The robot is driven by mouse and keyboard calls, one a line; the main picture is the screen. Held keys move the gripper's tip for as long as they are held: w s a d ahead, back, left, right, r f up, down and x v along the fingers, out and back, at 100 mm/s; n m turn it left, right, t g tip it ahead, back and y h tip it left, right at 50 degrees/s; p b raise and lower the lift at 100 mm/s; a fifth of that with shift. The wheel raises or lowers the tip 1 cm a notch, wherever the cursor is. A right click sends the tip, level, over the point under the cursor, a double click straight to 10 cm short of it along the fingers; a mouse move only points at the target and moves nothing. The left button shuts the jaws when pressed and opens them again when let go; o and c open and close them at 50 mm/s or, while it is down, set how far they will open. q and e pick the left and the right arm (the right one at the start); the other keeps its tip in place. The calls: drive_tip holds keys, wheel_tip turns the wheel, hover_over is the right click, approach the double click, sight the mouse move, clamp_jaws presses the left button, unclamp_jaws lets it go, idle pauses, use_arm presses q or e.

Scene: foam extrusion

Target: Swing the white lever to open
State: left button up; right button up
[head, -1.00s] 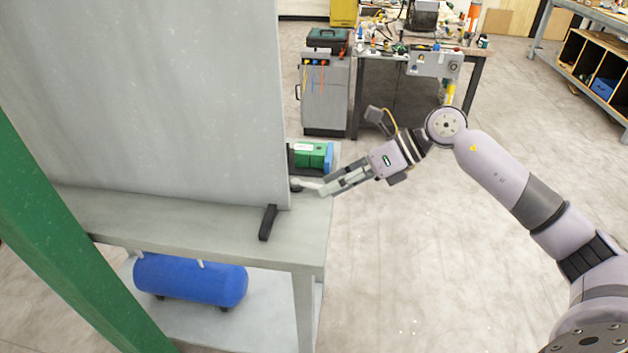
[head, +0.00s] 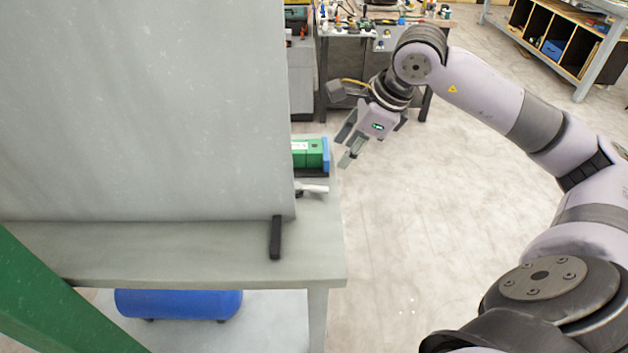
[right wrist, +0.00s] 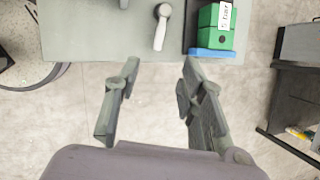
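The white lever (head: 313,189) sticks out past the right edge of the large grey panel, above the grey table, and points right in the head view. In the right wrist view the white lever (right wrist: 161,27) lies beyond my fingertips, apart from them. My right gripper (head: 346,150) is open and empty, off the table's right edge, up and to the right of the lever. Its two fingers stand wide apart in the right wrist view (right wrist: 152,85). The lever's base is partly hidden by the panel in the head view. My left gripper is not in view.
A green block with a blue end (head: 312,153) stands on the table beside the lever. A black bar (head: 275,238) sits at the panel's lower corner. A blue tank (head: 180,303) lies under the table (head: 180,250). Floor to the right is clear.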

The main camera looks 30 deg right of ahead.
approach(317, 187)
drive_tip(key=p+x, duration=0.1)
drive_tip(key=x, duration=0.7)
drive_tip(key=shift+f, duration=0.1)
drive_tip(key=shift+w+f, duration=0.15)
drive_tip(key=shift+f, duration=0.1)
drive_tip(key=c, duration=0.8)
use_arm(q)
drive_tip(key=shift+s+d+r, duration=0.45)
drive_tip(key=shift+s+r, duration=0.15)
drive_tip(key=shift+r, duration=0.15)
use_arm(e)
clamp_jaws()
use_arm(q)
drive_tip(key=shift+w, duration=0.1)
